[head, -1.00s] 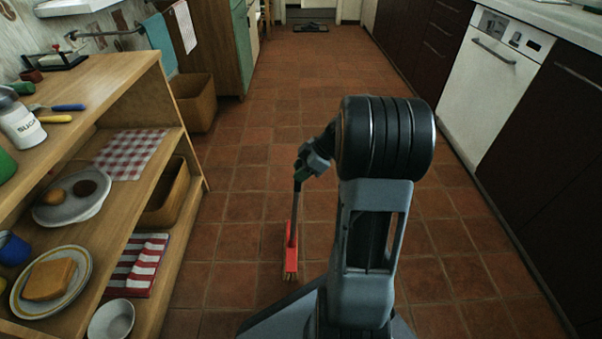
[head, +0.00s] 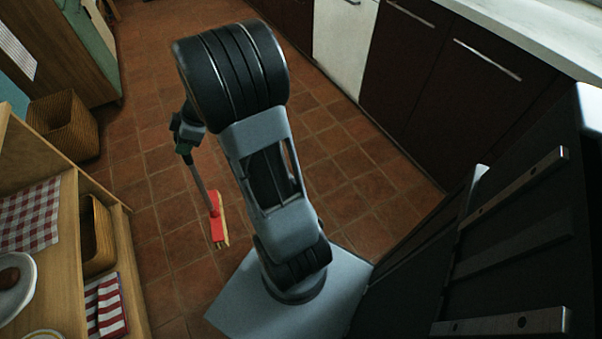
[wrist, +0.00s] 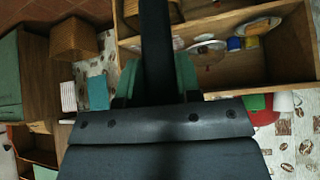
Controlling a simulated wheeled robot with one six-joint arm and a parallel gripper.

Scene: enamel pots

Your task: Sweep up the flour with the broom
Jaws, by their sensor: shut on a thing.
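The broom has a red head (head: 217,212) with pale bristles and a thin grey handle (head: 199,180). In the head view, my gripper (head: 187,136) is shut on the upper handle, and the broom slants down with its head at or just above the tiled floor; I cannot tell whether it touches. In the wrist view, the green fingers of my gripper (wrist: 157,78) close around the dark handle (wrist: 155,40). No flour shows in either view.
A wooden shelf unit (head: 125,250) stands close at the left, with a wicker basket (head: 97,235) and checked cloths (head: 30,216). Another basket (head: 64,125) sits on the floor beyond. Dark cabinets (head: 430,85) line the right. Tiled floor (head: 370,190) is clear between.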

